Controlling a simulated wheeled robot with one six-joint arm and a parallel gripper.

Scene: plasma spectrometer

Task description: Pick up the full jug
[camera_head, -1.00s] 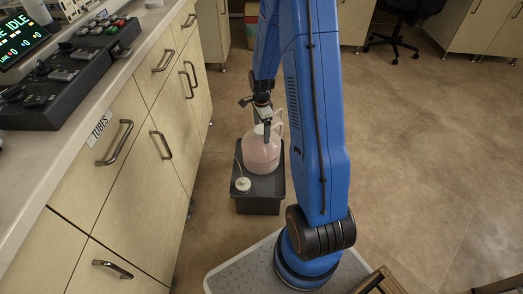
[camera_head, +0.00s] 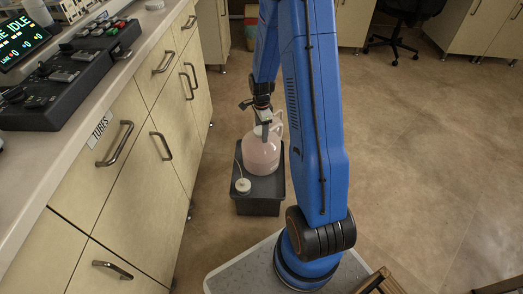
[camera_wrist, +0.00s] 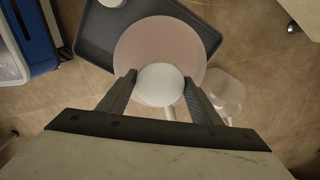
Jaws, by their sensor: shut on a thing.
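The full jug (camera_head: 262,156) is a translucent container with pinkish liquid, standing upright on the dark grey tray (camera_head: 258,206) on the floor. My gripper (camera_head: 264,132) is above it, pointing down at its neck. In the wrist view, the jug's round pinkish body (camera_wrist: 160,42) shows below a white round top (camera_wrist: 161,85). My gripper (camera_wrist: 160,84) has one finger on each side of that top, shut on the jug's neck. I cannot tell any gap between jug and tray.
A white cap (camera_head: 243,185) with a thin tube lies at the tray's front left. Cabinets with drawers (camera_head: 140,150) run along the left, under a counter with a black control panel (camera_head: 70,75). The floor to the right is open, with an office chair (camera_head: 408,20) at the back.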

